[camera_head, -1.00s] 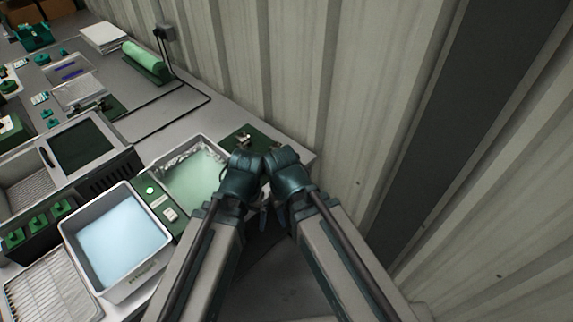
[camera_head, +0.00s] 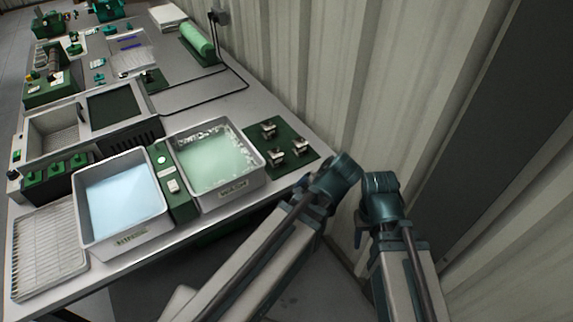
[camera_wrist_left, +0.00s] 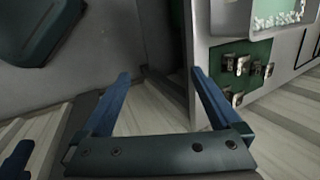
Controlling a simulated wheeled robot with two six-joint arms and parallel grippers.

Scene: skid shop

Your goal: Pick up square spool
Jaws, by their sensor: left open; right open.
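The board also shows at the right of the left wrist view (camera_wrist_left: 252,52). My left gripper (camera_wrist_left: 160,74) is open and empty, with its blue fingers apart and the board beyond its right finger. My right gripper (camera_head: 362,224) is right of the table, largely hidden by its arm.
A tray of green liquid (camera_head: 249,190) and a tray of blue liquid (camera_head: 122,239) stand left of the board. A white ribbed rack (camera_head: 40,255) lies further left. A corrugated wall (camera_head: 330,75) closes the right side. A black cable (camera_head: 205,101) runs behind.

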